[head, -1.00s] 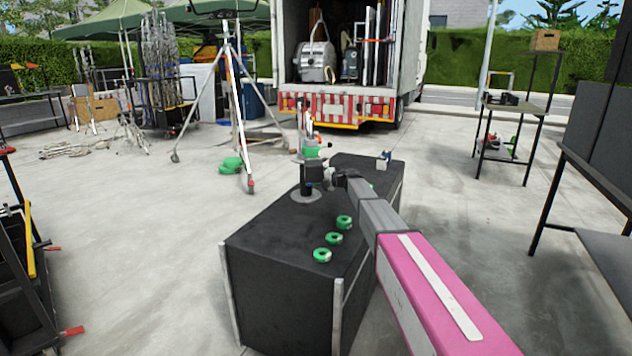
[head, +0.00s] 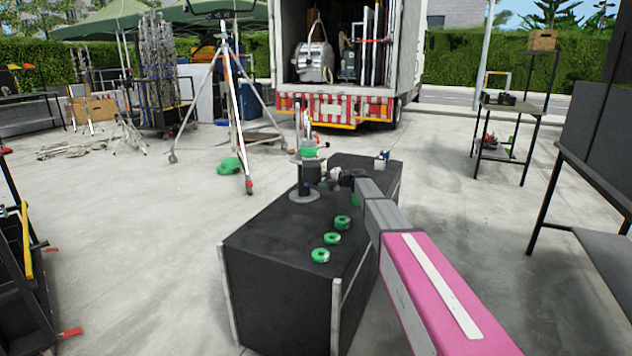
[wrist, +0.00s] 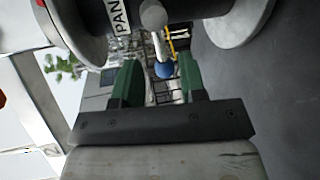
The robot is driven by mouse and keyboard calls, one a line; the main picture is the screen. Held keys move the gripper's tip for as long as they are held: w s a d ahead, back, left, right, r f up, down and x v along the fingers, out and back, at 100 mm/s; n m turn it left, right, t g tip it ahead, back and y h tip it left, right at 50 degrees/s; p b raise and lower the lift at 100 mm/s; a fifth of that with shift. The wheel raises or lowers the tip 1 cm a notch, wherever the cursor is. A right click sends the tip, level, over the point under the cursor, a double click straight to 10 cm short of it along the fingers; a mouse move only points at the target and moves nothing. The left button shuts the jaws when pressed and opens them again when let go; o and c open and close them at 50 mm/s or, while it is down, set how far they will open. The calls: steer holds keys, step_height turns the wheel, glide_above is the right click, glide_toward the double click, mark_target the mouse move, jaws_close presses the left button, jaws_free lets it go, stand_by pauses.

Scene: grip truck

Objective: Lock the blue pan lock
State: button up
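The pan unit is a dark upright cylinder (head: 307,182) between grey discs, standing on a black case (head: 275,236) in the head view. In the wrist view its cylinder (wrist: 90,14) lies sideways with a white "PAN" label (wrist: 118,16). The blue pan lock (wrist: 163,71) is a round blue knob on a short pale lever. My gripper (wrist: 159,66) has two green fingers, spread open. The knob appears in the gap between them, apart from both; its depth relative to the fingertips is unclear. In the head view my gripper is small, right beside the unit.
Three green rings (head: 331,238) lie on the case top in front of the unit. A small white-and-blue item (head: 382,158) sits at the case's far right corner. A tripod (head: 240,110) stands behind at left. Open concrete surrounds the case.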

steer(key=v, duration=0.6)
steer(key=shift+s+d, duration=0.2)
steer(key=shift+d, duration=0.15)
steer(key=shift+r, duration=0.1)
